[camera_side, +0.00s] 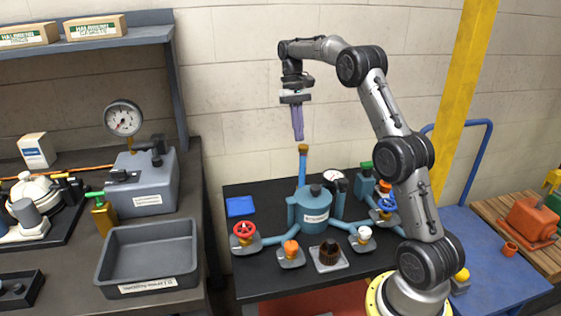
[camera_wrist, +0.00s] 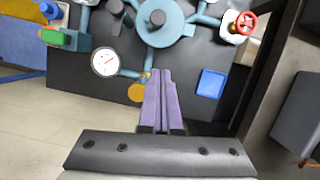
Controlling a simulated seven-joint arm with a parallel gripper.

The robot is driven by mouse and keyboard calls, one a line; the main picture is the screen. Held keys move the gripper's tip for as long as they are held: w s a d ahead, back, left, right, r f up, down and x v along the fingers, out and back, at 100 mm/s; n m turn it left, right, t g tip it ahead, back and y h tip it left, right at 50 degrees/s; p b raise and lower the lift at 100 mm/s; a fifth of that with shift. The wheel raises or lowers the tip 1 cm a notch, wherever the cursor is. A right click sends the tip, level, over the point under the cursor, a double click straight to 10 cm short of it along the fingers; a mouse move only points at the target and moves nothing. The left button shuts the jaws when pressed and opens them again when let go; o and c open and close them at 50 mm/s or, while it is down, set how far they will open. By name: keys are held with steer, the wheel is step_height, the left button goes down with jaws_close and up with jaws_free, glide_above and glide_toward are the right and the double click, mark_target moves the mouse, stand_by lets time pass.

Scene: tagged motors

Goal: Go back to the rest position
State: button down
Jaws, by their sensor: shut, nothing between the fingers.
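My gripper (camera_side: 298,137) has long purple fingers that are closed together and empty. It points down above the black table, over the upright pipe with an orange-brown top (camera_side: 303,149). In the wrist view the closed fingers (camera_wrist: 160,75) reach toward the blue pump body (camera_wrist: 165,25), apart from the blue square (camera_wrist: 212,83). In the side view a narrow gap seems to separate the fingertips from the pipe top.
The blue pump assembly (camera_side: 316,213) has a red handwheel (camera_side: 244,231), an orange knob (camera_side: 290,247) and a gauge (camera_side: 333,175) around it. A grey bin (camera_side: 150,258) stands on the left bench. A yellow post (camera_side: 462,75) rises behind my arm. The air around my gripper is clear.

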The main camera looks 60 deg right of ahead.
steer(key=s+a+r+n+t+h, duration=0.1)
steer(key=s+a+r, duration=0.2)
steer(key=a+r, duration=0.4)
steer(key=s+a+r+n+t+h, duration=0.1)
steer(key=s+a+r+n, duration=0.1)
steer(key=a+r, duration=0.4)
steer(key=s+a+r+n+t, duration=0.2)
steer(key=s+a+t, duration=0.1)
steer(key=s+a, duration=0.55)
steer(key=s+a+f+n+t, duration=0.2)
steer(key=s+a+f+t, duration=0.1)
steer(key=s+f, duration=0.7)
steer(key=shift+s+a+f, duration=0.25)
steer(key=shift+f, duration=0.6)
